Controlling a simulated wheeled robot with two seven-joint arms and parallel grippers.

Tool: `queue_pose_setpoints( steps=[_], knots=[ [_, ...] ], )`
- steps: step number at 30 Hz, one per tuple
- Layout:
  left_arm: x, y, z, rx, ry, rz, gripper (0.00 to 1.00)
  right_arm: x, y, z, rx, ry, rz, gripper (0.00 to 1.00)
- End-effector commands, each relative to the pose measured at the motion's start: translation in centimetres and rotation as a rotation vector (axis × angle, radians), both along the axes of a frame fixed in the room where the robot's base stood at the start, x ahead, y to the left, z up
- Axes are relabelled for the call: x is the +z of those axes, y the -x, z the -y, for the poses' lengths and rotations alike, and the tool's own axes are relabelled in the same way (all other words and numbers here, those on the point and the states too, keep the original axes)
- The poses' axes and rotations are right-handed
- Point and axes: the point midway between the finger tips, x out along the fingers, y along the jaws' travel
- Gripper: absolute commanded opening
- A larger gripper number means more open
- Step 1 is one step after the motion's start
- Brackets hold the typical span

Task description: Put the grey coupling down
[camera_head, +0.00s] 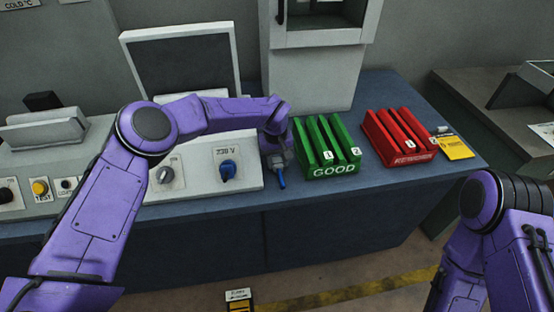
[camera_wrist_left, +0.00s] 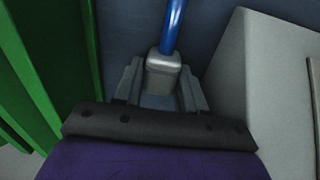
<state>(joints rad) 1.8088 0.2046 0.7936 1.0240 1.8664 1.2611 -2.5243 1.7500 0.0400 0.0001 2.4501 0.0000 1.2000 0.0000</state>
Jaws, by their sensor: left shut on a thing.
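The grey coupling (camera_wrist_left: 163,76) is a small block with a blue tube (camera_wrist_left: 174,25) coming out of it. My left gripper (camera_wrist_left: 160,92) is shut on the coupling. In the head view the left gripper (camera_head: 276,158) hangs over the bench's front area, between the white control panel and the green rack, with the blue tube (camera_head: 281,180) pointing down toward the front edge. Most of the coupling is hidden there by the gripper. I cannot tell whether it touches the bench. My right arm shows at the lower right, but its gripper is out of view.
The green GOOD rack (camera_head: 334,169) with slots 1 and 2 stands just right of the left gripper. A red rack (camera_head: 396,137) and a yellow label card (camera_head: 455,147) lie farther right. The white panel (camera_head: 208,155) with a blue knob is close on the left. Blue bench (camera_head: 388,88) is bare behind the racks.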

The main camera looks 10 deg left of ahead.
Motion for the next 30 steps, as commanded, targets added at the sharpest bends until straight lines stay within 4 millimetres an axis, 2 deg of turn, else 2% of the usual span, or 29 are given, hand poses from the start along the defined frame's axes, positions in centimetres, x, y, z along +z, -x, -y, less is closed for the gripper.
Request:
queue_pose_setpoints(
  steps=[4, 5, 6, 7, 15, 19, 20, 24, 30],
  knots=[
    [-0.5, 0.0, 0.0, 0.000, 0.000, 0.001, 0.00, -0.5, 0.0, 0.0, 0.000, 0.000, 0.000, 0.65],
    [-0.4, 0.0, 0.0, 0.000, 0.000, 0.001, 0.47, -0.4, 0.0, 0.0, 0.000, 0.000, 0.000, 0.65],
    [-0.4, 0.0, 0.0, 0.000, 0.000, 0.001, 0.60, -0.3, 0.0, 0.0, 0.000, 0.000, 0.000, 0.65],
    [-0.4, 0.0, 0.0, 0.000, 0.000, 0.001, 0.66, -0.3, 0.0, 0.0, 0.000, 0.000, 0.000, 0.65],
    [-0.3, 0.0, 0.0, 0.000, 0.000, 0.001, 0.66, -0.2, 0.0, 0.0, 0.000, 0.000, 0.000, 0.65],
    [1.6, -0.1, 0.0, -0.001, 0.000, 0.002, 0.66, 1.3, 0.0, 0.0, 0.000, 0.000, 0.000, 0.65],
    [1.5, -0.1, 0.0, 0.001, 0.001, 0.004, 0.66, 0.4, 0.0, 0.0, 0.000, 0.000, 0.000, 0.65],
    [5.0, 0.0, -0.2, 0.001, 0.002, 0.006, 0.66, -0.9, 0.0, 0.0, 0.000, 0.000, 0.000, 0.65],
    [10.0, 0.3, -0.3, 0.001, 0.001, 0.004, 0.66, -1.7, 0.0, 0.0, 0.000, 0.000, 0.000, 0.65]
  ],
)
